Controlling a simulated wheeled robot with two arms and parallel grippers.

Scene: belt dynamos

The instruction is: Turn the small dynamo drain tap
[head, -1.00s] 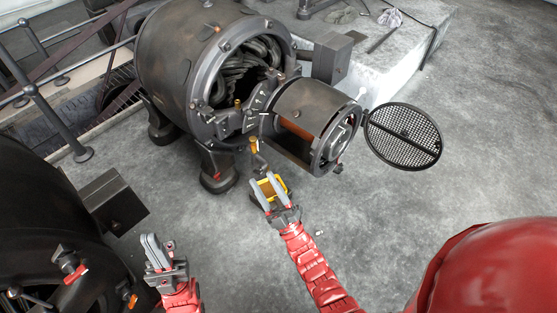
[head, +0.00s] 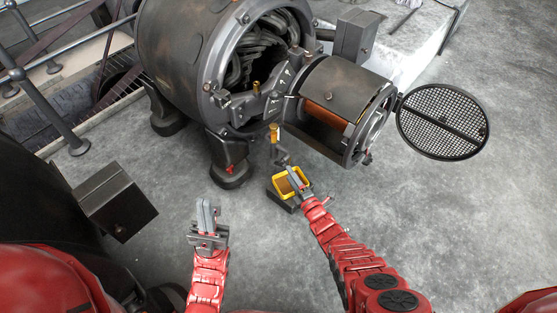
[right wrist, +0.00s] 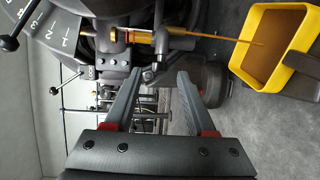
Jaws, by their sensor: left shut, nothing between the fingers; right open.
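The small dynamo (head: 275,60) stands at the top middle of the head view, its round end open. A brass drain tap (head: 274,131) juts from its lower front; it also shows in the right wrist view (right wrist: 152,40). A thin amber stream (right wrist: 215,37) runs from the tap towards a yellow-rimmed tray (right wrist: 246,60), which sits below the tap in the head view (head: 304,178). My right gripper (right wrist: 160,78) is open; a small grey stem of the tap (right wrist: 153,70) appears just ahead of its fingertips, contact unclear. My left gripper (head: 207,207) is shut and empty, over bare floor.
An open cylindrical housing (head: 335,85) and a round mesh cover (head: 442,122) stick out right of the dynamo, above my right arm. A dark machine with a box (head: 117,200) stands at the left. Railings (head: 50,115) line the upper left. Floor at right is clear.

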